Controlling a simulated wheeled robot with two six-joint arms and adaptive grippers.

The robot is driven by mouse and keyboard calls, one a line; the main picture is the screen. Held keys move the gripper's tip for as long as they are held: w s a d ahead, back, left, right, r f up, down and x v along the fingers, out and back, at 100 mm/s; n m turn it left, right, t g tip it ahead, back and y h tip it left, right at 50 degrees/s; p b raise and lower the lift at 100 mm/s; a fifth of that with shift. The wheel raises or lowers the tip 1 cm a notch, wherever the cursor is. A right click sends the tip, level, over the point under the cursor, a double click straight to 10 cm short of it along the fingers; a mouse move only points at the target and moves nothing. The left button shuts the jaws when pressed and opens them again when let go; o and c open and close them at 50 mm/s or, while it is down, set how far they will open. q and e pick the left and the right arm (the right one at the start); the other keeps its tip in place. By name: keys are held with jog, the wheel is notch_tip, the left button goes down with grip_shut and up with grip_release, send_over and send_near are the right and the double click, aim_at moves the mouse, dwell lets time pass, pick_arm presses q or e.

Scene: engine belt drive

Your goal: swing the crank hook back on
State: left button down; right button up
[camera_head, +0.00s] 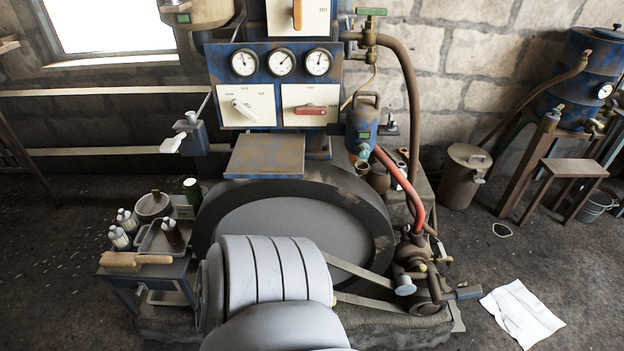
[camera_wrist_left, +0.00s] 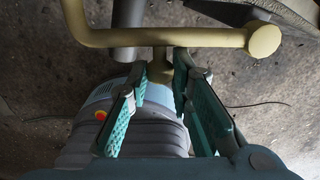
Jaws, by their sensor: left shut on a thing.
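In the left wrist view, a tan-yellow round bar (camera_wrist_left: 200,38) crosses the top, with a round knob at its right end and a bend at its left. It looks like the crank hook's handle, but I cannot be sure. A short stem hangs from the bar's middle. My left gripper (camera_wrist_left: 162,72), with teal ribbed pads, is shut on this stem from both sides. The left gripper and this bar cannot be made out in the head view. The flywheel (camera_head: 372,207) stands upright in the middle of the head view, with a belt (camera_head: 358,268) running to the right. My right gripper is in neither view.
Above the flywheel is a blue panel with gauges (camera_head: 282,63) and levers. A small tool cart (camera_head: 150,270) with bottles stands left. A red hose (camera_head: 405,185) and pump (camera_head: 412,255) are at right. A white paper (camera_head: 522,312) lies on open floor.

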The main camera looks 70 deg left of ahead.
pick_arm(q)
jog(key=shift+s+a+m+b, duration=0.2)
jog(key=shift+a+m+b, duration=0.3)
jog(key=shift+m, duration=0.2)
jog(key=c, duration=1.4)
grip_release()
jog(key=shift+a, duration=0.1)
notch_tip(320, 180, up, 12)
jog(key=shift+f, duration=0.1)
